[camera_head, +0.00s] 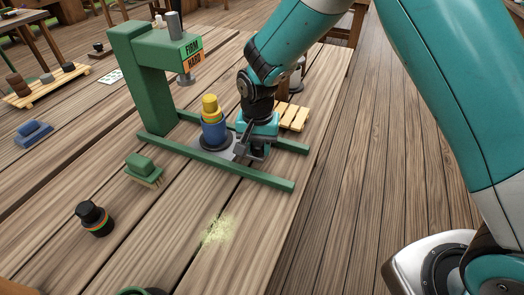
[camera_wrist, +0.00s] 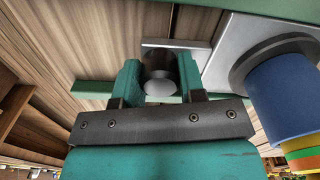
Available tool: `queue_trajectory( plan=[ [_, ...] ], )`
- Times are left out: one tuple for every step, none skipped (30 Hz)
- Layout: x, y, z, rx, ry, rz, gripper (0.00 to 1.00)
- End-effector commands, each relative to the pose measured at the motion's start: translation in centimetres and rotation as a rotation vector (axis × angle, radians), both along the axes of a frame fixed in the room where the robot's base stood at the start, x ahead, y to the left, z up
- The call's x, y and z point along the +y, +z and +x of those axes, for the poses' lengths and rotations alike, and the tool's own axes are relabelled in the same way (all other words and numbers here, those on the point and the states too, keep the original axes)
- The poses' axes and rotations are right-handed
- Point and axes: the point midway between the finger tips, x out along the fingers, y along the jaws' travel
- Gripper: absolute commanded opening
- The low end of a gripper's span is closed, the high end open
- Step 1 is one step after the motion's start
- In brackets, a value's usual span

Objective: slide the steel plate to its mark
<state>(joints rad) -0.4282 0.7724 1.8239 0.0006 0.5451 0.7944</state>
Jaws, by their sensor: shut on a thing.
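The steel plate (camera_wrist: 218,45) lies between two green rails (camera_head: 200,158) and shows only partly in the head view, behind my gripper. A blue cup-shaped piece (camera_head: 213,132) with coloured bands and a yellow top stands on a dark round base on the plate; its blue side also shows at right in the wrist view (camera_wrist: 285,95). My gripper (camera_wrist: 160,82) points down at the plate's right end, its teal fingers shut on a grey round handle (camera_wrist: 158,70) of the plate. I cannot make out the mark.
A green press (camera_head: 150,80) with a FIRM/HARD sign stands behind the rails. A green brush (camera_head: 143,168), a dark banded pot (camera_head: 94,218) and yellow powder (camera_head: 217,230) are on the near side. A yellow slatted rack (camera_head: 293,117) lies behind my gripper, near the table's right edge.

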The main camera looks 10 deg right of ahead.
Motion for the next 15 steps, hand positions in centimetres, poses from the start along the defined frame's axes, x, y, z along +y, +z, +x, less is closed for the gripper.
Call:
queue_trajectory(
  plan=[
    [0.2, 0.0, 0.1, 0.0, 0.001, 0.001, 0.13],
    [0.3, 0.0, 0.2, 0.0, 0.001, 0.001, 0.13],
    [0.5, 0.0, 0.3, 0.0, 0.001, 0.001, 0.13],
    [0.6, 0.0, 0.4, 0.0, 0.001, 0.001, 0.13],
    [0.7, 0.0, 0.5, -0.001, 0.002, 0.002, 0.13],
    [0.8, 0.0, 0.6, -0.002, 0.002, 0.002, 0.13],
    [0.9, 0.0, 0.6, -0.001, 0.002, 0.002, 0.13],
    [1.0, 0.0, 0.7, 0.0, 0.002, 0.001, 0.13],
    [1.1, 0.0, 0.8, 0.0, 0.002, 0.001, 0.13],
    [1.2, 0.0, 0.8, 0.0, 0.002, 0.001, 0.13],
    [1.3, 0.0, 0.9, 0.0, 0.002, 0.001, 0.13],
    [1.4, 0.0, 1.0, 0.0, 0.002, 0.001, 0.13],
    [1.5, 0.0, 1.1, 0.0, 0.002, 0.001, 0.13],
    [1.6, 0.0, 1.1, 0.0, 0.002, 0.001, 0.13],
    [1.8, 0.0, 1.2, 0.0, 0.002, 0.001, 0.13]
  ],
)
